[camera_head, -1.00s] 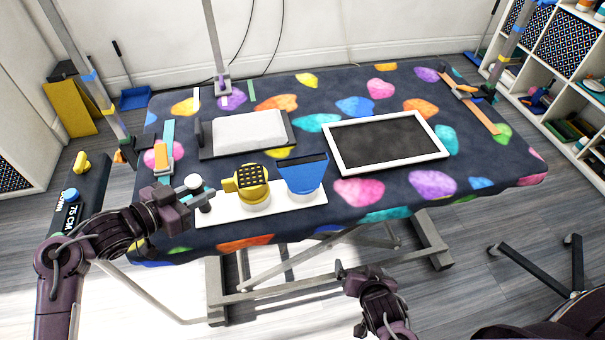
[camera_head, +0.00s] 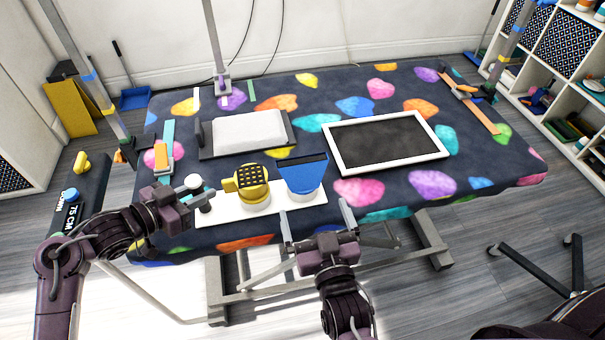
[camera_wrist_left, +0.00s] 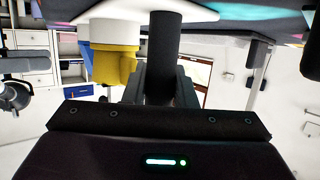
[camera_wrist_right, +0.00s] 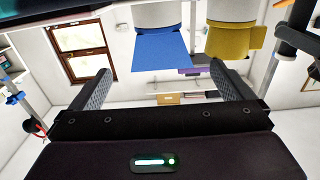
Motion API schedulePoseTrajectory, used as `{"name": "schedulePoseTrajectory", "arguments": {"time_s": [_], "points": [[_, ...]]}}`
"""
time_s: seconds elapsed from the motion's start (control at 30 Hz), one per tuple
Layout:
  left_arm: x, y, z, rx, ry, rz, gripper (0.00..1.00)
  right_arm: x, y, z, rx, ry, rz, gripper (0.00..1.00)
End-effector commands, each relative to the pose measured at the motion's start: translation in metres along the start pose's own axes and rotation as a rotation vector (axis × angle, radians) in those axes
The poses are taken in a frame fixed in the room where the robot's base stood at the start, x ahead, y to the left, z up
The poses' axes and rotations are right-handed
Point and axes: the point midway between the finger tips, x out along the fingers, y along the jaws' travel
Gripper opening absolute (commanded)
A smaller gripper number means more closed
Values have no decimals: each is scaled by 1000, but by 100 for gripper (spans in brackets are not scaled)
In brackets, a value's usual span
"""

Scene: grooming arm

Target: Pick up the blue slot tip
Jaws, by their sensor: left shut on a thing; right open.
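The blue slot tip (camera_head: 303,174), a flared blue nozzle on a white collar, stands upright on a white tray (camera_head: 228,215) at the table's front. My right gripper (camera_head: 315,214) is open and empty at the table's front edge, just in front of the tip. In the right wrist view the blue slot tip (camera_wrist_right: 160,52) shows beyond the open fingers, between them and apart from them. My left gripper (camera_head: 193,192) is shut on a dark cylinder (camera_wrist_left: 163,60) at the tray's left end; in the head view its fingers partly hide it.
A yellow tip (camera_head: 250,182) with a dark dotted face stands close left of the blue one. Behind are a white pad on a dark base (camera_head: 248,133) and a white-framed dark panel (camera_head: 388,142). The patterned cloth (camera_head: 520,185) is clear at the right front.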

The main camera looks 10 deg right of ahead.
Motion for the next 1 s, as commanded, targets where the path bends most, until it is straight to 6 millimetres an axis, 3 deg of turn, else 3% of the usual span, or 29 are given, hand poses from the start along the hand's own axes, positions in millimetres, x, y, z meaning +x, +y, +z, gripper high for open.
{"name": "schedulePoseTrajectory", "arguments": {"time_s": [0.3, 0.53, 0.8, 1.0], "points": [[0, 0, 0, 0, 1, -1, 0, 53, 0, -2, -6, 9, 1, 100], [0, 0, 0, 0, 1, -1, 0, 70, 0, -2, -6, 7, 1, 100], [0, 0, 0, 0, 1, 0, 0, 109, 1, -1, -5, 6, 1, 100], [0, 0, 0, 0, 1, 0, 0, 116, 1, 0, -4, 4, 1, 100]]}}
